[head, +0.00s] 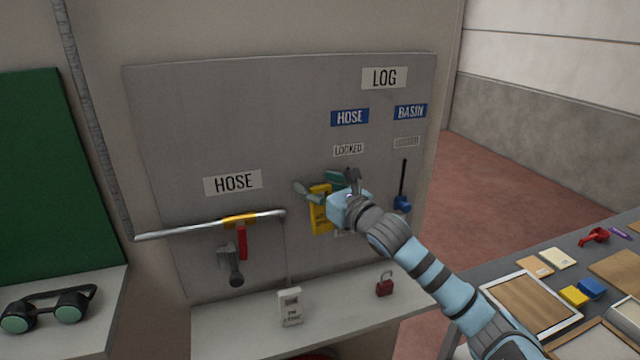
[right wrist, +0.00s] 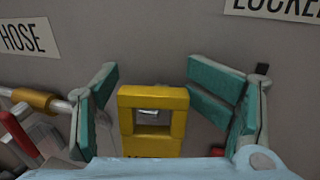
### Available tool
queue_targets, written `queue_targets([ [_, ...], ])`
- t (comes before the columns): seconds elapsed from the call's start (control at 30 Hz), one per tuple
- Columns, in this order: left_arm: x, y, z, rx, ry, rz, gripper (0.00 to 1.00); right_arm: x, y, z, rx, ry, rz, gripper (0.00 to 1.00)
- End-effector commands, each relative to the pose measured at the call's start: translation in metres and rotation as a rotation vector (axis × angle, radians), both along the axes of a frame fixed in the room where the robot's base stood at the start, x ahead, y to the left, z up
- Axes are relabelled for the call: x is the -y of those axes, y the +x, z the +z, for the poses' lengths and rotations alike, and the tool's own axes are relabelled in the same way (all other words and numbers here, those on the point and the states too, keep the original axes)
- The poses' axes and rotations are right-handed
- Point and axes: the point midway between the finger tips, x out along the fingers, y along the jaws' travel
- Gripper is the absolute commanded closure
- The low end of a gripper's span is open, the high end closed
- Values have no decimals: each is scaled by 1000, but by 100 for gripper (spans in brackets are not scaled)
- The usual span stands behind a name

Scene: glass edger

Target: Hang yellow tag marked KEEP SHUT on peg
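The yellow tag (head: 319,213) is upright against the grey panel (head: 165,130), under the small LOCKED label (head: 348,149). In the right wrist view the tag (right wrist: 153,96) has a square opening, and a small pale piece, perhaps the peg, shows in it. The tag's lettering is mostly hidden, so I cannot read it. My right gripper (head: 318,184) is in front of the panel at the tag. Its teal-padded fingers (right wrist: 150,76) are spread wide on both sides of the tag, with gaps and no contact visible. My left gripper is out of view.
A silver pipe (head: 180,229) with a yellow band and a red lever (head: 242,242) lies left of the tag. A blue-based black lever (head: 402,203) is to the right. A red padlock (head: 384,284) and a white device (head: 290,307) stand on the shelf below.

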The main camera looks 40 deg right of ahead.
Motion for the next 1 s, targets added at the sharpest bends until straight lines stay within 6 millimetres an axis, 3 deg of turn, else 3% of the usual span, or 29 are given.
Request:
queue_targets([
  [0.27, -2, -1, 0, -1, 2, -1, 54, 0, 0, 3, 2, 0, 1, 35],
  [0.37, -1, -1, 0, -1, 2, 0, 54, -1, 0, 17, 5, 0, 2, 35],
  [0.6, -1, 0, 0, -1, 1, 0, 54, 0, -1, 78, 7, -1, 1, 35],
  [0.7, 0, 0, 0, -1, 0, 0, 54, 0, -2, 94, 4, 1, 0, 35],
  [1.0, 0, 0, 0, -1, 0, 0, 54, 0, -2, 101, 0, 1, 0, 35],
])
